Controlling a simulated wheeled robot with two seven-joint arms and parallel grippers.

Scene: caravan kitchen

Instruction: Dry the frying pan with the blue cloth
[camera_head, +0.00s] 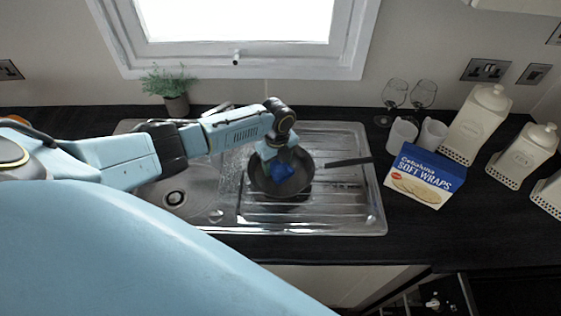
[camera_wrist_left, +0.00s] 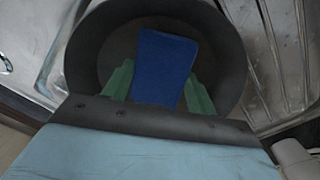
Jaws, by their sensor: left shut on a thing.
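The dark frying pan (camera_head: 262,184) sits on the ribbed metal drainer, its handle (camera_head: 348,162) pointing right. The blue cloth (camera_head: 281,172) is in my left gripper (camera_head: 277,160), down inside the pan. In the left wrist view the cloth (camera_wrist_left: 165,68) stands out from between the two green fingers of the left gripper (camera_wrist_left: 158,90), over the floor of the pan (camera_wrist_left: 232,60). The gripper is shut on the cloth. Whether the cloth presses on the pan floor I cannot tell. My right gripper does not show.
The sink bowl (camera_head: 188,192) lies left of the pan. A soft wraps box (camera_head: 424,178), white mugs (camera_head: 402,135), wine glasses (camera_head: 394,94) and white canisters (camera_head: 478,122) stand on the right of the counter. A potted plant (camera_head: 175,103) stands below the window.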

